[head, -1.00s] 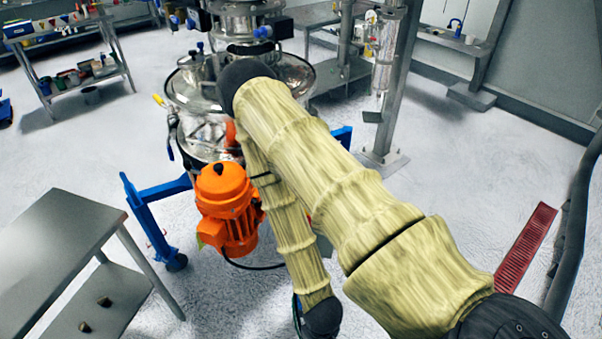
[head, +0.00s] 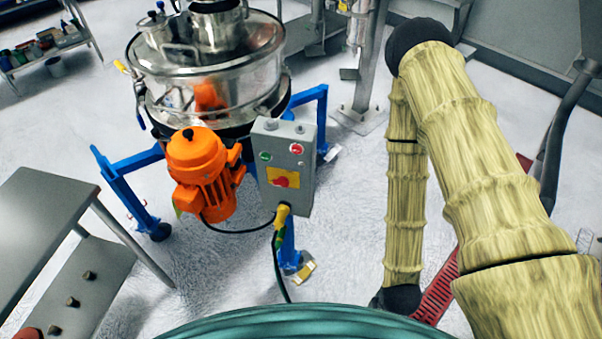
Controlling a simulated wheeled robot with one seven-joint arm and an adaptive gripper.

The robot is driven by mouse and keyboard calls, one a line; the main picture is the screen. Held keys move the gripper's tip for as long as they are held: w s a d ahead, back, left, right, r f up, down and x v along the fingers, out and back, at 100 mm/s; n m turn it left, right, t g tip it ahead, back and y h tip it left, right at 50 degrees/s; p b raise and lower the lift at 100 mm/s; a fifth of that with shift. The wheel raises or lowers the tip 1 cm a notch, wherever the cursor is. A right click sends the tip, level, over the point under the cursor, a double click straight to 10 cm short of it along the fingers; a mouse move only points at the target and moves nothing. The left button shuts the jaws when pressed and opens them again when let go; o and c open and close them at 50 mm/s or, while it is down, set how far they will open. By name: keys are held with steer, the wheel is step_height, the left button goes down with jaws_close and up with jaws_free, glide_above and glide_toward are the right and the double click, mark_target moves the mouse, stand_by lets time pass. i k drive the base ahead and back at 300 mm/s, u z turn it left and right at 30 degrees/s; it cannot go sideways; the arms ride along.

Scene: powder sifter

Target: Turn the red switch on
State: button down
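The red switch (head: 282,181) is a red knob on a yellow plate, low on the front of a grey control box (head: 304,196). A green button (head: 265,156) and a red button (head: 296,149) sit above it on the same face. The box stands on the blue frame of the sifter, right of the orange motor. My arm is to the right of the box, apart from it, and bends down toward the floor. My gripper is not visible; only the arm's links show. The switch face is unobstructed in the head view.
The steel sifter (head: 205,95) stands behind the orange motor (head: 203,165) on a blue frame (head: 127,197). A grey table (head: 40,215) is at the left. A black cable runs down from the box. Open floor lies between the box and my arm.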

mark_target(282, 182)
steer(key=z, duration=1.35)
steer(key=k, duration=1.25)
steer(key=u, duration=0.9)
steer(key=i, duration=0.5)
